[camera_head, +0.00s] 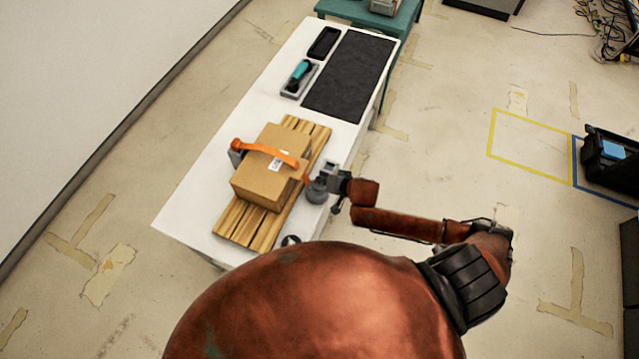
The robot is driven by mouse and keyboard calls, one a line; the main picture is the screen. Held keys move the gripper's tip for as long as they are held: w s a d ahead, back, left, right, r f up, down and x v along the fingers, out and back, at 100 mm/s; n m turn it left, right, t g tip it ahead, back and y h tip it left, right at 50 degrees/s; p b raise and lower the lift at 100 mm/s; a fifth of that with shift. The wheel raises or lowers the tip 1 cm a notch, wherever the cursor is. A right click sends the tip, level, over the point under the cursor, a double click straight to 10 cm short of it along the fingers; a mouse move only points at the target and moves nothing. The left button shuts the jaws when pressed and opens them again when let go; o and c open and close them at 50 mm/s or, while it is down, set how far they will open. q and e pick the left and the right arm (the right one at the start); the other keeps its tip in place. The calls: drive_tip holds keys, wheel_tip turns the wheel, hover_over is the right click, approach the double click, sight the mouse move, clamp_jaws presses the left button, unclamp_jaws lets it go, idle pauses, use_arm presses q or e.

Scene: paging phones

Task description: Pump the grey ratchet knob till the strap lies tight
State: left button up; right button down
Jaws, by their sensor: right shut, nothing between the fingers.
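A cardboard box (262,182) sits on a slatted wooden pallet (238,223) on the white table. An orange strap (268,151) runs over the box top from a grey bracket (236,152) on its left side towards the grey ratchet knob (316,192) on its right. The strap looks bowed; its exact tightness is hard to tell. My right gripper (327,184) is shut with nothing between its fingers, at the knob's upper right; whether it touches the knob is unclear. My left gripper is out of view.
At the table's far end lie a dark mat (349,78), a black tray (324,43) and a teal-handled tool (299,74) in a grey tray. The white tabletop (215,165) left of the pallet is bare. A black crate (607,160) stands on the floor at right.

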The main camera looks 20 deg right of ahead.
drive_tip(key=shift+f+b, duration=0.55)
drive_tip(key=shift+f, duration=0.6)
idle(0.8)
idle(0.3)
drive_tip(key=shift+r+p, duration=1.6)
drive_tip(key=shift+p, duration=0.5)
drive_tip(key=shift+r, duration=0.1)
wheel_tip(320, 180, up, 5)
drive_tip(key=p, duration=0.5)
drive_tip(key=shift+p, duration=0.35)
idle(0.6)
